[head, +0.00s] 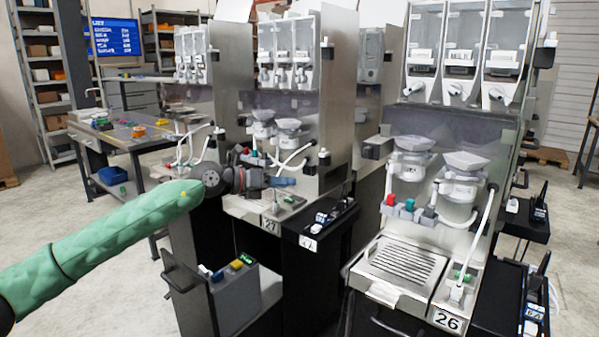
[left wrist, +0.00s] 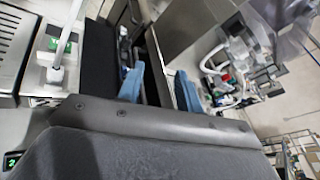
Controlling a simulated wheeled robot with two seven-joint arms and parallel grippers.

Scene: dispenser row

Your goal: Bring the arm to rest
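My left arm comes in from the left in a green sleeve. Its gripper (head: 284,181) hangs in front of the dispenser station numbered 27 (head: 247,205), over its front ledge. In the left wrist view the two blue fingers of this gripper (left wrist: 159,88) stand apart with a gap between them. No object shows between the fingers. My right gripper is in neither view.
Dispenser station 26 (head: 403,262) stands at the right, with a slotted tray in front. A dark side shelf (head: 322,229) juts out beside station 27. A low grey cart (head: 235,296) stands below. A workbench (head: 130,132) is at the back left. Open floor lies at the left.

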